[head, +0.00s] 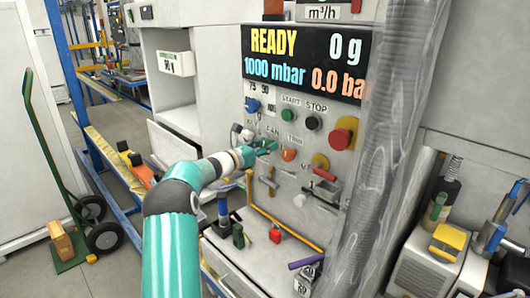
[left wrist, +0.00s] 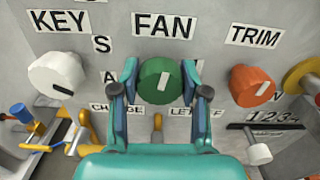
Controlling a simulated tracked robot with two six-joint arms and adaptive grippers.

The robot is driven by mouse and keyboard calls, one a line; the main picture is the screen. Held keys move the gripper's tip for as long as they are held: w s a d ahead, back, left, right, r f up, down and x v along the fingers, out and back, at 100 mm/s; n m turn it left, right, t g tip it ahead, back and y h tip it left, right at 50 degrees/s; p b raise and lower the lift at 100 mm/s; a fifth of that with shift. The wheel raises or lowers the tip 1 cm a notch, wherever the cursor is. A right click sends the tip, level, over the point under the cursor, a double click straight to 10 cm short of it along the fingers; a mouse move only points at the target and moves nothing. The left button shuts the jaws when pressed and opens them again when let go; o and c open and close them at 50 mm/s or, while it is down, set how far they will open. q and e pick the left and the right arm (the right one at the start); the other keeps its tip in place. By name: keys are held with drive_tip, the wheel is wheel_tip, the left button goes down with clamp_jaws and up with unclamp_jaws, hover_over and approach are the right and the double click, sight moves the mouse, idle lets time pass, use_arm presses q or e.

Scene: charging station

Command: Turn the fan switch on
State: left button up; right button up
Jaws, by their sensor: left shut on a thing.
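The fan switch (left wrist: 153,72) is a round green knob under the FAN label (left wrist: 163,26) on the grey panel. Its white pointer mark stands close to upright, leaning slightly right at the top. My left gripper (left wrist: 161,89) has one finger on each side of the knob and is shut on it. In the head view my left gripper (head: 263,146) reaches the panel from the lower left and largely hides the knob. My right gripper is not in view.
A white KEY knob (left wrist: 57,74) sits left of the fan switch and an orange TRIM knob (left wrist: 253,85) sits right. Above are green START (head: 288,115) and black STOP (head: 313,123) buttons.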

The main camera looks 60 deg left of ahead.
use_arm(q)
drive_tip(key=m+b, duration=0.3)
drive_tip(key=b, duration=0.1)
drive_tip(key=m+b, duration=0.7)
drive_tip(key=b, duration=0.2)
drive_tip(key=shift+d+f+m, duration=0.15)
drive_tip(key=shift+f+m, duration=0.2)
drive_tip(key=shift+m, duration=0.05)
drive_tip(key=m+b, duration=0.2)
drive_tip(key=m, duration=0.1)
drive_tip(key=shift+w, duration=0.1)
drive_tip(key=shift+f+m+b, duration=0.1)
drive_tip(key=shift+m+b, duration=0.7)
drive_tip(key=shift+m, duration=0.4)
drive_tip(key=o, duration=1.1)
drive_tip(key=shift+d, duration=0.1)
drive_tip(key=shift+o, duration=0.2)
drive_tip(key=shift+r, duration=0.2)
drive_tip(key=v, duration=1.2)
